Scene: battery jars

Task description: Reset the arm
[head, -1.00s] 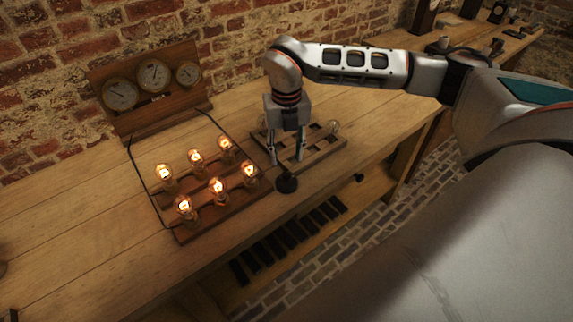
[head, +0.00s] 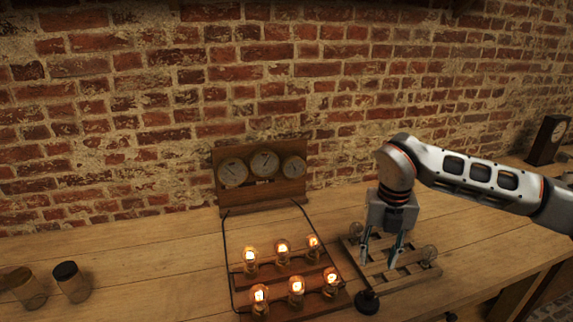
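My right gripper (head: 380,262) points down over a wooden rack (head: 408,282) at the right of the bench in the head view. Its two fingers are spread apart with nothing seen between them. Whether the fingertips touch the rack I cannot tell. My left gripper is not in view.
Left of the rack, a board (head: 318,285) holds several lit bulbs, wired to a three-gauge panel (head: 262,188). A dark round knob (head: 367,301) stands before the rack. Two jars (head: 71,282) stand far left. The bench (head: 150,268) between is bare.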

